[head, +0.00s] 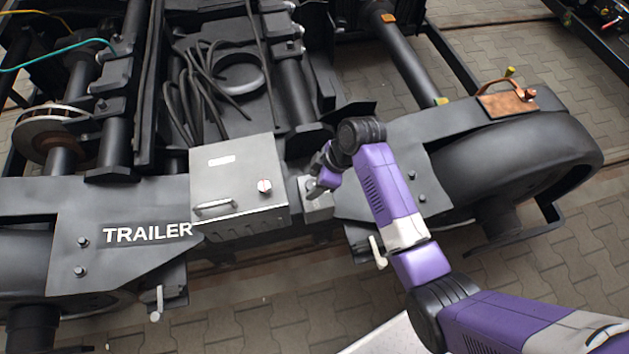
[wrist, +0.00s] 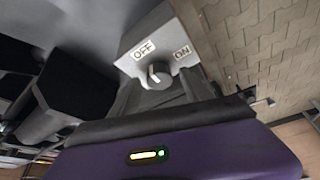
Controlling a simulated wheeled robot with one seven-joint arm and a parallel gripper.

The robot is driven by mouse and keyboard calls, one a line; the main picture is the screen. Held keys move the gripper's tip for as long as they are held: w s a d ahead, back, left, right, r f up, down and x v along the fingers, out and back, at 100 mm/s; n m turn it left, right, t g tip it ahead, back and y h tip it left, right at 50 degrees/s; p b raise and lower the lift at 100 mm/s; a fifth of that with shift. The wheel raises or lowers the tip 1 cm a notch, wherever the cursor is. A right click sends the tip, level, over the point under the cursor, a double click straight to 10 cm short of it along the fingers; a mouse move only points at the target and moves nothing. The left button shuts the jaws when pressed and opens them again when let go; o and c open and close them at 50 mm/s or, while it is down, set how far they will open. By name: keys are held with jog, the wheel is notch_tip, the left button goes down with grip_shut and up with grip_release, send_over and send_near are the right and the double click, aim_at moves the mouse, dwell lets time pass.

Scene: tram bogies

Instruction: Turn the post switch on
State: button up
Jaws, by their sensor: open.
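The post switch is a small grey box (wrist: 150,42) with a dark round knob (wrist: 158,75) and white OFF and ON labels. In the wrist view the knob's white mark points up and left, toward OFF. In the head view the box (head: 318,207) stands just right of a larger grey cabinet, its face partly hidden by my gripper (head: 318,184). In the wrist view my gripper (wrist: 161,88) is open, its dark fingers reaching toward the knob from below. I cannot tell whether they touch it.
The grey cabinet (head: 238,180) has a handle and its own small knob. The black bogie frame marked TRAILER (head: 148,232) runs alongside. A wheel (head: 520,160) lies to the right, with a brown block (head: 507,103) on the frame above it. Paved floor (head: 270,315) is in front.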

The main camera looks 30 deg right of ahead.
grip_shut()
jog(key=shift+a+m+p, duration=0.1)
jog(key=shift+m+p, duration=0.3)
jog(key=shift+p, duration=0.1)
jog(key=m+p, duration=0.1)
jog(key=m+t+h+p, duration=0.1)
jog(key=m+p, duration=0.1)
jog(key=shift+s+r, duration=0.1)
jog(key=shift+r, duration=0.1)
jog(key=m+h+p, duration=0.1)
jog(key=m+p, duration=0.1)
jog(key=m+h+p, duration=0.1)
jog(key=m+p, duration=0.1)
jog(key=m, duration=0.1)
jog(key=shift+a+t, duration=0.2)
jog(key=shift+t, duration=0.2)
jog(key=m+h, duration=0.1)
jog(key=m, duration=0.1)
jog(key=m+p, duration=0.1)
jog(key=m, duration=0.1)
jog(key=shift+a+f+m+h, duration=0.1)
jog(key=shift+f+m+h, duration=0.05)
jog(key=shift+m+h, duration=0.25)
jog(key=m, duration=0.2)
jog(key=m+h, duration=0.1)
jog(key=m, duration=0.1)
jog(key=shift+a+g+h, duration=0.1)
jog(key=shift+g+h, duration=0.2)
jog(key=shift+m, duration=0.3)
